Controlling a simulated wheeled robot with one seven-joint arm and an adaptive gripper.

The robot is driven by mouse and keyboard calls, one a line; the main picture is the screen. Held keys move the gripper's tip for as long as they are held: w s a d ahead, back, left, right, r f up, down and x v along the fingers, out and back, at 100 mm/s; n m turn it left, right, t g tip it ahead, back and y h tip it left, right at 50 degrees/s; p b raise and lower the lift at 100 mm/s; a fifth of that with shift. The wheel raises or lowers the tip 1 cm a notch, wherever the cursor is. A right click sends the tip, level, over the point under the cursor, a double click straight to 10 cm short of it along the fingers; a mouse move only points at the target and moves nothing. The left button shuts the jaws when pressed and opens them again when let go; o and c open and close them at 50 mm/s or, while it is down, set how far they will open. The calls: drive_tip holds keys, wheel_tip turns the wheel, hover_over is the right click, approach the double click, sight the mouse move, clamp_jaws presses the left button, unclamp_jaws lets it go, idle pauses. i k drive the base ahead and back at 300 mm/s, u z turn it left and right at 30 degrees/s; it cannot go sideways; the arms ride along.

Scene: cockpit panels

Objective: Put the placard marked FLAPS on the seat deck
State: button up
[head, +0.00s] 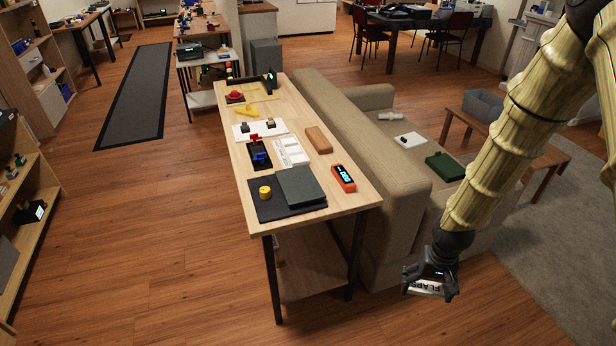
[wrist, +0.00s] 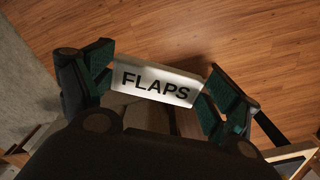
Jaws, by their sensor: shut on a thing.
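The placard marked FLAPS (wrist: 157,84) is a white plate with black letters. My gripper (head: 429,287) is shut on the placard, one pad at each end in the wrist view. In the head view the placard (head: 427,288) hangs in the gripper in front of the sofa's near end, above the floor, touching nothing else that I can see. The sofa's seat (head: 412,163), which I take for the seat deck, is behind and up-picture from the gripper. My arm hides part of its right side.
On the seat lie a dark green box (head: 445,167), a white sheet (head: 411,140) with a small dark item, and a pale bottle (head: 390,116). A wooden table (head: 335,203) with several panel parts stands left of the sofa. A low table (head: 470,124) is to the right.

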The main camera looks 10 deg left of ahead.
sight(299, 183)
drive_tip(key=i, duration=0.5)
drive_tip(key=u, duration=1.05)
drive_tip(key=i, duration=0.5)
